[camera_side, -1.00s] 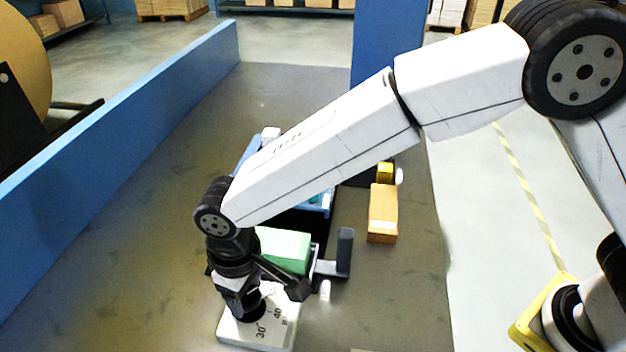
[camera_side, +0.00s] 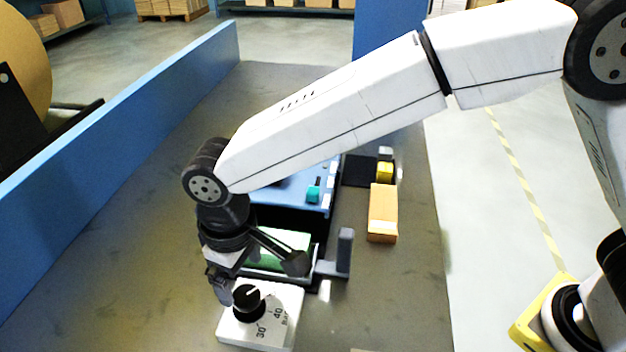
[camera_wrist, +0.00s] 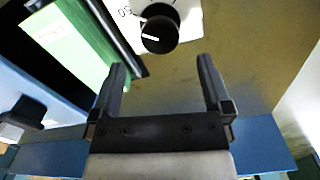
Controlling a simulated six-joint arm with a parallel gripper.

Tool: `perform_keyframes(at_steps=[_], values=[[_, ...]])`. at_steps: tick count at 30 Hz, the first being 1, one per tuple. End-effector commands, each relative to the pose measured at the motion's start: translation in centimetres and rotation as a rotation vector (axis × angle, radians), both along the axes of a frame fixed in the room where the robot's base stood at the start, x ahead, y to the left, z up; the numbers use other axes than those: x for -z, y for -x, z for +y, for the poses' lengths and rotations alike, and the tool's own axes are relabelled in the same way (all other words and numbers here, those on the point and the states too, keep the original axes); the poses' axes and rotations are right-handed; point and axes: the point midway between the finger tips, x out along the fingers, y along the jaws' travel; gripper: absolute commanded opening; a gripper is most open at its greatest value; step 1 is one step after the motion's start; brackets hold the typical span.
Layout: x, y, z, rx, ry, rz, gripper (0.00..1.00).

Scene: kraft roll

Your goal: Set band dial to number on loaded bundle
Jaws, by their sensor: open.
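The band dial is a black knob (camera_side: 248,299) on a white plate (camera_side: 272,333) marked 30 and 40 in the side view. The wrist view shows the knob (camera_wrist: 160,34) with a white pointer line towards the left, and a 50 on the plate (camera_wrist: 186,20) beyond it. I cannot tell which number the pointer meets. My gripper (camera_side: 222,288) is open and empty, just left of the knob and apart from it. In the wrist view the knob is ahead of the fingertips. The green bundle (camera_side: 296,240) lies behind the dial, partly hidden by my gripper; its number is unreadable.
A blue machine (camera_side: 290,200) with a teal button (camera_side: 313,194) stands behind the bundle. A grey upright bracket (camera_side: 345,250) and a tan box (camera_side: 382,213) are to the right. A blue wall (camera_side: 130,120) runs along the left. The bench left of the dial is clear.

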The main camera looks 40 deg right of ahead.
Motion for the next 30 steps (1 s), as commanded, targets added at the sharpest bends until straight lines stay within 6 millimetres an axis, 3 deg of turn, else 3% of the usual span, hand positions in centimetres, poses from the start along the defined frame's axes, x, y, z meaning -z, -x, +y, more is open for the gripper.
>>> perform_keyframes(at_steps=[7,22,26,30], values=[[-2.4,0.0,0.0,-0.001,-0.002,-0.003,1.0],[-2.7,-0.1,-0.4,0.007,-0.005,0.003,1.0],[-2.9,-0.4,-1.9,0.04,-0.021,0.022,1.0],[-3.1,-0.8,-5.1,0.113,-0.061,0.059,1.0]])
